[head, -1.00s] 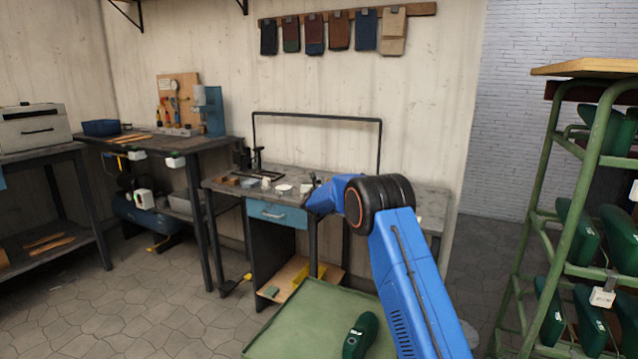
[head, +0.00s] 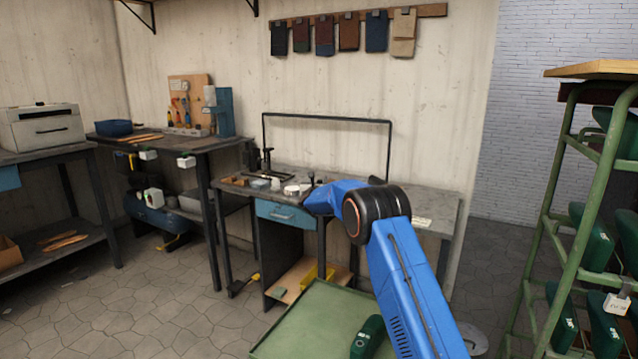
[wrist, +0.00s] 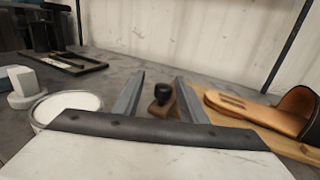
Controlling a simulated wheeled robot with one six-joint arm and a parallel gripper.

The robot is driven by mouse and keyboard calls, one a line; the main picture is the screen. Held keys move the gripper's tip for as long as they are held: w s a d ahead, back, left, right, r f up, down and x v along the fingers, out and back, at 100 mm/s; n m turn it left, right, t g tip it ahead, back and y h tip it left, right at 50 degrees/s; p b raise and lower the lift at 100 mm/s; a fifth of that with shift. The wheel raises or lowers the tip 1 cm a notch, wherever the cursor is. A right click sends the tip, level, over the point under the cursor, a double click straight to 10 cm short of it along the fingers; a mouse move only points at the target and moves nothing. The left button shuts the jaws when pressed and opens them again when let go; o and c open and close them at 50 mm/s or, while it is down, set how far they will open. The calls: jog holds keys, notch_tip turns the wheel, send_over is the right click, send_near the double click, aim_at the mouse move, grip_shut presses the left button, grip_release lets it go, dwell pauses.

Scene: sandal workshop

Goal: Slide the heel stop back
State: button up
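In the wrist view a small brown block with a black knob (wrist: 163,95), which looks like the heel stop, stands on the bench. It appears between my two grey fingers, a little beyond them. My gripper (wrist: 160,78) is open and empty, and nothing touches the fingers that I can see. A tan sandal (wrist: 260,116) with a dark curved strap lies on a pale wooden board (wrist: 285,143) to the right of the block, with a small gap between. In the head view my arm hides the gripper and the block.
A white-topped round tin (wrist: 68,104) and a grey-white block (wrist: 22,88) stand left of my gripper. A black metal frame (wrist: 62,62) lies behind them. In the head view a green trolley (head: 300,325) bears a green shoe last (head: 368,338), and a green rack (head: 565,220) stands right.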

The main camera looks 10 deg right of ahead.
jog(key=v, duration=1.7)
jog(key=shift+s, duration=0.15)
jog(key=shift+a, duration=0.1)
jog(key=shift+r, duration=0.1)
